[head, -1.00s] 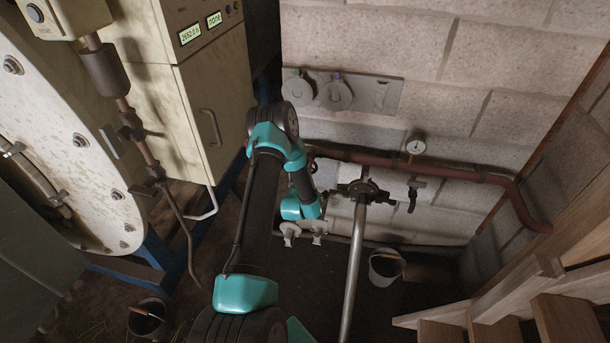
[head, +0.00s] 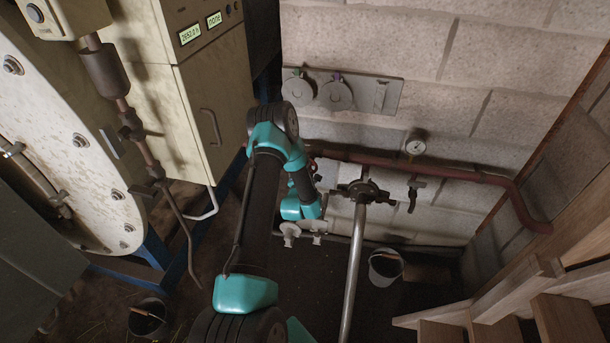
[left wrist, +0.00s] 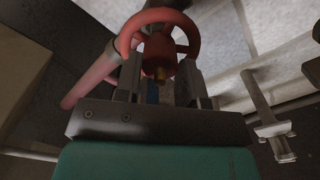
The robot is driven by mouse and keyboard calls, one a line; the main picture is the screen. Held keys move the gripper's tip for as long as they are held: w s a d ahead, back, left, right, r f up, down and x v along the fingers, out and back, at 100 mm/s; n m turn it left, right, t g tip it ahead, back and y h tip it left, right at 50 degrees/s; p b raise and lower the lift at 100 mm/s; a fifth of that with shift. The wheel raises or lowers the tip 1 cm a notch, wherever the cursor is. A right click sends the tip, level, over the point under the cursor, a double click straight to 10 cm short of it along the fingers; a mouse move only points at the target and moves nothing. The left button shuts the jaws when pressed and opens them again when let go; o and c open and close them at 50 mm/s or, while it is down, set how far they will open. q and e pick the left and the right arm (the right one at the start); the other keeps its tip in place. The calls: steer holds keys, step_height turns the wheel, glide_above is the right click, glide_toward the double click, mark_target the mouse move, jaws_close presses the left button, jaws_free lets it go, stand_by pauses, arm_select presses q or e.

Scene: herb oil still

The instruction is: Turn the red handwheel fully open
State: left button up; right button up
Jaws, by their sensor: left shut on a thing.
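The exact contact points are hard to make out. In the head view my teal and black left arm covers most of the wheel and the gripper. Only a small red part of the wheel (head: 312,165) seems to show beside the wrist. My right gripper is not in view.
A dark red pipe (head: 450,172) runs along the block wall, with a gauge (head: 414,147) above it. A steel pole (head: 354,270) with a dark fitting stands right of my arm. A bucket (head: 385,267) and wooden steps (head: 560,290) are at the right. A cream cabinet (head: 205,85) stands left.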

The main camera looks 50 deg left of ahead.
arm_select(q)
steer(key=shift+n, duration=0.9)
steer(key=o, duration=0.9)
steer(key=shift+o, duration=0.2)
